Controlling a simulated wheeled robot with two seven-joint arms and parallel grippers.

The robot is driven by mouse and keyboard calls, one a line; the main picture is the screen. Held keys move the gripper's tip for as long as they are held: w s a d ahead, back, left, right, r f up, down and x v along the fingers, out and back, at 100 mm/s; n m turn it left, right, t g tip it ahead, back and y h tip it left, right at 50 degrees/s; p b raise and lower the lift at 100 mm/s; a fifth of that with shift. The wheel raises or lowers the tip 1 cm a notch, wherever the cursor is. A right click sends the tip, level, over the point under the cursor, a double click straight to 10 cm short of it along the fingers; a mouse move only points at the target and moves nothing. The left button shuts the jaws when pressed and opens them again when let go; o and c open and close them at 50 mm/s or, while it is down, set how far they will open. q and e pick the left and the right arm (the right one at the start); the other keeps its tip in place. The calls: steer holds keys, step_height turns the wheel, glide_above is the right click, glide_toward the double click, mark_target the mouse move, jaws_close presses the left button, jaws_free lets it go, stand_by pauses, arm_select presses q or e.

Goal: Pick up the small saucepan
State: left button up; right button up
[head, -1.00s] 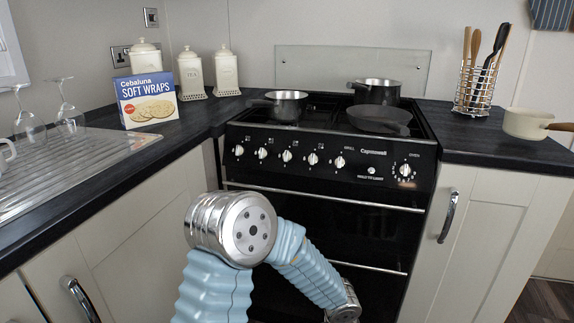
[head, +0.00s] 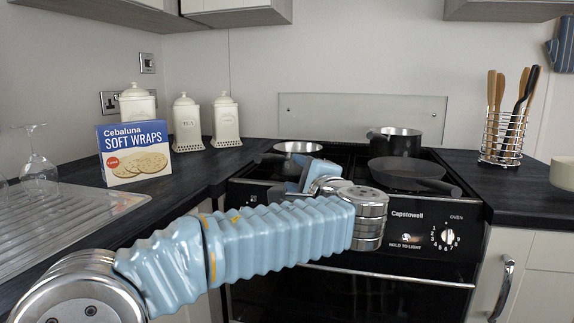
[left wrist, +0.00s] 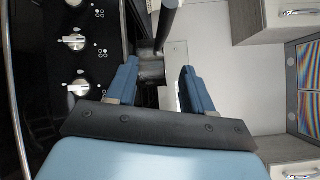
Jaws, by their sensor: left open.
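The small saucepan (head: 298,147) sits at the back left of the hob. In the head view its silver rim shows above my left gripper (head: 300,172), which partly hides its body. In the left wrist view, turned on its side, the saucepan (left wrist: 150,72) shows beyond and between the open fingers of my left gripper (left wrist: 158,67), its dark handle (left wrist: 170,25) running to the top edge. The fingers are apart and hold nothing; I cannot tell how far the pan is from them. My right gripper is not in view.
A larger pot (head: 393,145) and a frying pan (head: 408,174) stand on the hob's right side. A soft wraps box (head: 135,155) and cream canisters (head: 187,125) stand on the left worktop. A utensil rack (head: 502,140) and a cream pan (head: 563,172) are at right.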

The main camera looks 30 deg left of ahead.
mark_target(278, 159)
arm_select(q)
steer(key=p+x, duration=0.1)
steer(key=x, duration=0.7)
steer(key=shift+w+a, duration=0.2)
steer(key=shift+a, duration=0.05)
steer(key=p+x, duration=0.2)
steer(key=x, duration=0.2)
steer(key=shift+w, duration=0.2)
steer(key=shift+w+a, duration=0.35)
steer(key=shift+a, duration=0.1)
steer(key=shift+f, duration=0.1)
jaws_close()
